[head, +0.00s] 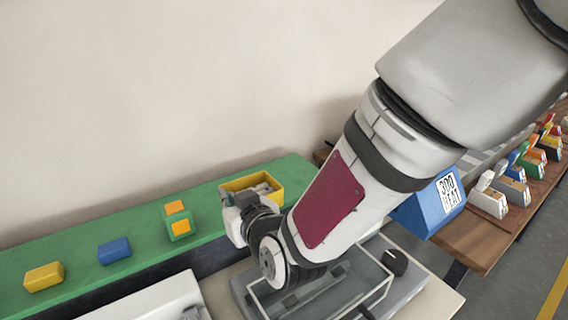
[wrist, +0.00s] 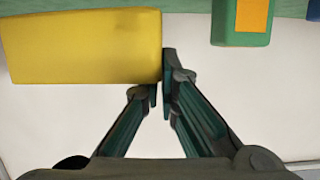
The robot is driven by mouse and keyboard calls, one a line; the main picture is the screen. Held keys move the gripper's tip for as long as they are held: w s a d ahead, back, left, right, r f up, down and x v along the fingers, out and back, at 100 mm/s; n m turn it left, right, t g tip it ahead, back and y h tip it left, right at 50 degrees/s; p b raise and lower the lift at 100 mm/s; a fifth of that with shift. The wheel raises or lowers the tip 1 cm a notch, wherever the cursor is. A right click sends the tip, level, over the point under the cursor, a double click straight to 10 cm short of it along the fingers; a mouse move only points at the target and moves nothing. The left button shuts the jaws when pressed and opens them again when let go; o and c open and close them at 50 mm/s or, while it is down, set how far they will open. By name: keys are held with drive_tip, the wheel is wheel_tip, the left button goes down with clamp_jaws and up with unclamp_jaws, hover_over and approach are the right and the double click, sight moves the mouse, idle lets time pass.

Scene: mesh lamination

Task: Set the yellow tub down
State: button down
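The yellow tub (head: 270,185) is an open box with grey pieces inside. In the head view it appears at the right end of the green shelf; I cannot tell whether it touches the shelf. My gripper (head: 240,200) is at its left end, partly hidden by my arm. In the wrist view the tub (wrist: 80,48) fills the upper left. My gripper (wrist: 161,80) has its fingers nearly together at the tub's right edge, closed on its thin wall. One fingertip is partly hidden by the tub.
The green shelf (head: 75,272) bears a yellow block (head: 44,277), a blue block (head: 114,250) and a green-and-orange block (head: 177,221), left of the tub. A clear-walled grey tray (head: 340,295) and a blue labelled box (head: 432,208) are nearer the right.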

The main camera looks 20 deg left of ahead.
sight(237, 189)
drive_tip(key=w+a, duration=0.1)
drive_tip(key=w, duration=0.2)
drive_tip(key=w+a, duration=0.1)
drive_tip(key=w, duration=0.1)
drive_tip(key=w+a+f, duration=0.1)
drive_tip(key=w, duration=0.2)
drive_tip(key=shift+w, duration=0.3)
drive_tip(key=shift+f, duration=1.65)
drive_tip(key=shift+f, duration=0.1)
drive_tip(key=c, duration=1.8)
unclamp_jaws()
drive_tip(key=shift+f, duration=0.1)
drive_tip(key=shift+r, duration=0.25)
drive_tip(key=v, duration=1.2)
